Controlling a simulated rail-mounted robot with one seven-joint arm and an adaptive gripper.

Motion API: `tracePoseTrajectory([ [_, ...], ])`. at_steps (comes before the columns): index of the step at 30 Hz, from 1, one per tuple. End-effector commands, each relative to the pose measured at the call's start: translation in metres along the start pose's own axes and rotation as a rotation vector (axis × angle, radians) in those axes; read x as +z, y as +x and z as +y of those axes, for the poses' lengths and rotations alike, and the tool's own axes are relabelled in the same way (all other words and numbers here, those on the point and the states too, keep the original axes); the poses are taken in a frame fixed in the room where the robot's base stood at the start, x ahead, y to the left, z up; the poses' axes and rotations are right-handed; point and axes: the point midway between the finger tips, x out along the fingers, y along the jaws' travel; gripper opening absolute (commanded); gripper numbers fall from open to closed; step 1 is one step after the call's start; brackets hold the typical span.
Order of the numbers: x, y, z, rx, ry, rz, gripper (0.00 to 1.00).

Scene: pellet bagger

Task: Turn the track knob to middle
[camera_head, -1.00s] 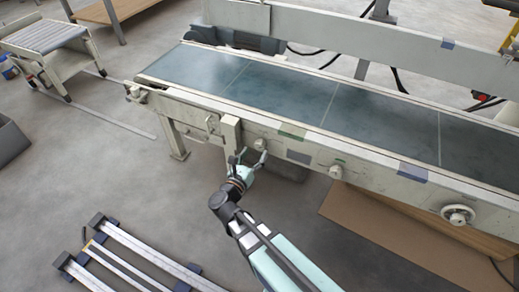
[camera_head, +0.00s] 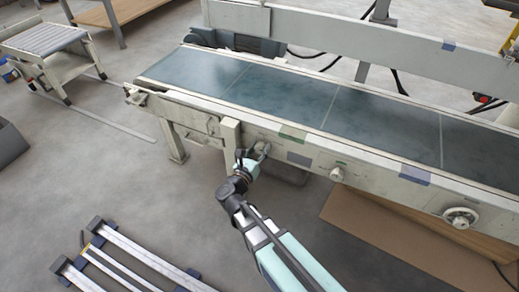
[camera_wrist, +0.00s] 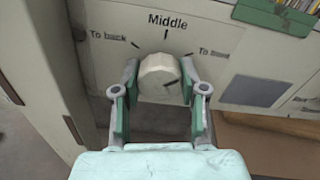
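The track knob (camera_wrist: 158,78) is a pale, faceted knob on the conveyor's side panel. In the wrist view it sits below the printed word "Middle", with a "To" label on either side, the right one partly blurred. A short dark mark shows on the right of its face. My gripper (camera_wrist: 158,92) is around the knob, one finger on each side. The fingers are spread, with narrow gaps seeming to remain, and contact is hard to tell. In the head view my gripper (camera_head: 254,158) is at the panel and partly covers the knob (camera_head: 263,147).
The conveyor (camera_head: 300,100) has another knob (camera_head: 337,174) and a handwheel (camera_head: 460,217) farther right. A post (camera_head: 231,138) stands close left of my gripper. Cardboard (camera_head: 380,225) lies beneath, and a rail frame (camera_head: 130,262) is on the floor.

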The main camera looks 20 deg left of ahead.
Motion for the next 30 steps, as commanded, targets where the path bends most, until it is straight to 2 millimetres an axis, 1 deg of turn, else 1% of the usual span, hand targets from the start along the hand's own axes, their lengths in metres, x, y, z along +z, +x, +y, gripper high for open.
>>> tracePoseTrajectory([
  [8, 0.0009, 0.0006, -0.0001, -0.001, -0.031, 0.000, 0.07],
  [14, 0.0019, 0.0008, -0.0002, -0.001, -0.124, 0.000, 0.07],
  [20, 0.0033, 0.0011, -0.0001, -0.001, -0.280, 0.001, 0.07],
  [30, 0.0033, 0.0013, -0.0001, -0.001, -0.591, 0.001, 0.07],
])
